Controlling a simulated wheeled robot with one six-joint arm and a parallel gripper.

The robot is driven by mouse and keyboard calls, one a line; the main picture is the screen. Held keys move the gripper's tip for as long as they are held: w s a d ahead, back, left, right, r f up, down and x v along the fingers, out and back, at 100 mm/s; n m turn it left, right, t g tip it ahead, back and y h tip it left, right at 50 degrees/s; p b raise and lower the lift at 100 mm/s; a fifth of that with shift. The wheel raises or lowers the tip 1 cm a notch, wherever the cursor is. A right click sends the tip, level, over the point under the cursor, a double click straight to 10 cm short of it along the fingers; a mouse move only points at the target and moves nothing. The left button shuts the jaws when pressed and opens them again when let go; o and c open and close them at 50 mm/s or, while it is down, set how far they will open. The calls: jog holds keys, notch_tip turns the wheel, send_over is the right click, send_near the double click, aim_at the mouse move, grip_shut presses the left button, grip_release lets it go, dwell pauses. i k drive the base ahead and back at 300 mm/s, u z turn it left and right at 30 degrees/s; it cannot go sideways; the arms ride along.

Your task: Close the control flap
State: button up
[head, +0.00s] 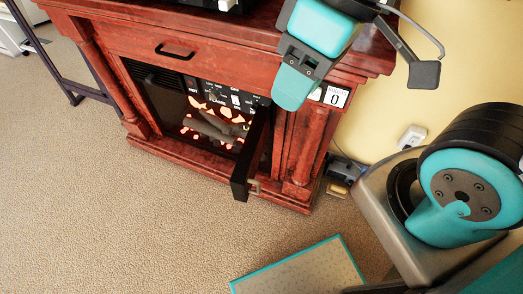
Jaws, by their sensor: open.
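The control flap (247,160) is a narrow black panel on the red wooden fireplace (190,60). It stands open, swung out from the front at the right of the firebox. A small metal-looking piece shows near its lower end. Behind it, a dark control panel with white labels (237,98) is exposed above the glowing fire. My gripper (294,88) is teal and black, in front of the fireplace's upper right, above and right of the flap in the picture. It appears apart from the flap and holds nothing visible. Its jaws are open, though the gap between them is hard to see.
A drawer with a dark handle (175,52) is above the firebox. A small card marked 0 (330,96) is on the right post. A wall socket (411,137) and a grey, teal-edged panel (300,272) are at the right. The carpet (110,215) at left is clear.

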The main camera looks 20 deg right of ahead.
aim_at(241, 181)
jog(key=z, duration=0.45)
jog(key=k, duration=1.1)
jog(key=z, duration=0.7)
jog(key=i, duration=0.65)
jog(key=u, duration=0.05)
